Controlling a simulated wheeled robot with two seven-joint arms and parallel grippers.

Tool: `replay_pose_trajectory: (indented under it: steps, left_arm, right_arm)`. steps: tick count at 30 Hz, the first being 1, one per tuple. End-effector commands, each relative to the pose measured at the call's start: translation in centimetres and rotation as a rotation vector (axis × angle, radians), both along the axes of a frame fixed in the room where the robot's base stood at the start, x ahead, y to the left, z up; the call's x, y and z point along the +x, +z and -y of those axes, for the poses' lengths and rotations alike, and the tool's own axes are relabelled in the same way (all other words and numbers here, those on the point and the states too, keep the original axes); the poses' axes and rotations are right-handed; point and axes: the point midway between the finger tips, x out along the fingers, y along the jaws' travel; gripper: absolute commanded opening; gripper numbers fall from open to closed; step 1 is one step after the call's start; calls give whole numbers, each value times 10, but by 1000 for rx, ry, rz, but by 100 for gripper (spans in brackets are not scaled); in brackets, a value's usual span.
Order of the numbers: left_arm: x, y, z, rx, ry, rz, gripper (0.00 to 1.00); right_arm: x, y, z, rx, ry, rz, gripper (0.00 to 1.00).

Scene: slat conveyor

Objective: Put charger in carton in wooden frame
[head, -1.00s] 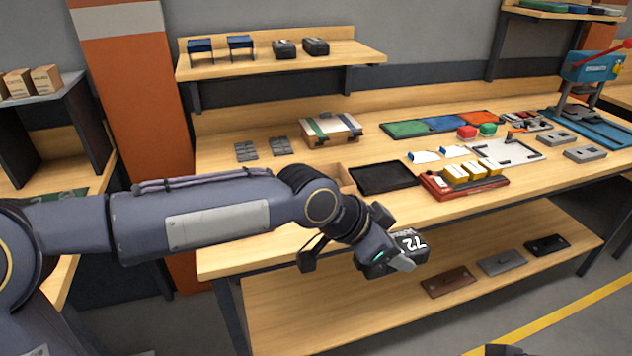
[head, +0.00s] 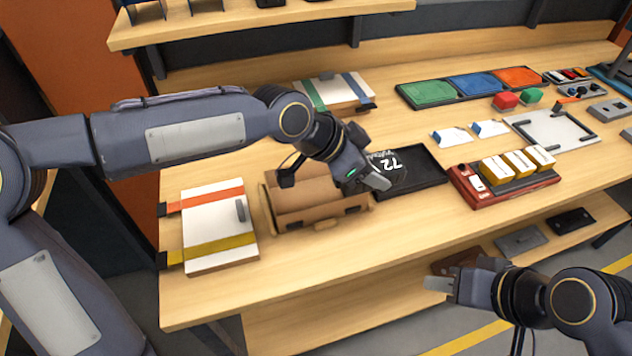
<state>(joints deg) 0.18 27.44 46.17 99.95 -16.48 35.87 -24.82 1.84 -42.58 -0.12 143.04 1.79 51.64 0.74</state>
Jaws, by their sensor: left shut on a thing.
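My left gripper (head: 366,178) is shut on the charger (head: 387,162), a dark block with a white "72" on it. The charger is held in the air and overlaps the black tray in view, so its lower outline is hard to make out. The brown carton (head: 318,213) stands on the bench just left of and below the gripper, with flaps showing. My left gripper and arm hide part of its back and right side; I cannot clearly separate a wooden frame from it. My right gripper (head: 447,282) is in front of the bench edge, its jaw opening unclear.
A white board with orange and yellow straps (head: 213,222) lies left of the carton; a similar green-and-blue one (head: 325,93) lies behind. The black tray (head: 428,172) and a red tray with yellow-white blocks (head: 482,196) are to the right. The front bench strip is clear.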

Motion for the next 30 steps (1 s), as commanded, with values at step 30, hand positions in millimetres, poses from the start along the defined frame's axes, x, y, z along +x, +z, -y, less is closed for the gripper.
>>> replay_pose_trajectory:
  steps: [30]
  left_arm:
    - [48,-114,-91,-1,-1,0,16]
  right_arm:
    - [0,17,0,0,0,0,36]
